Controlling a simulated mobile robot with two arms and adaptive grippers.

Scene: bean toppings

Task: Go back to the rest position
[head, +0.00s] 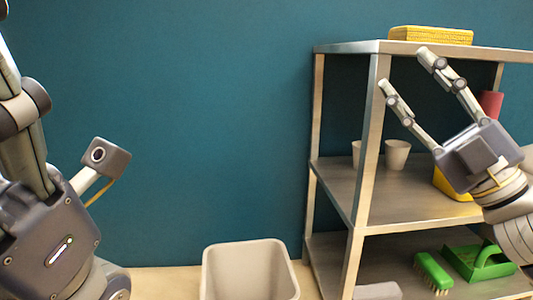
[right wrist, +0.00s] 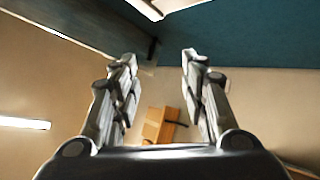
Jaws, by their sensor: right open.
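My right gripper (head: 405,70) is at the right of the head view, raised in front of the metal shelf (head: 372,150). Its two fingers point up and left, spread apart with nothing between them. In the right wrist view the same gripper (right wrist: 158,58) is open and empty. My left arm fills the left edge of the head view, pointing up. Its gripper is only partly in the picture, and its fingertips are cut off or hidden.
The shelf bears a yellow object (head: 430,36) on top, pale cups (head: 397,155) in the middle, and a green brush (head: 433,272) and green dustpan (head: 480,262) below. A beige bin (head: 250,251) stands left of it. The wall between the arms is clear.

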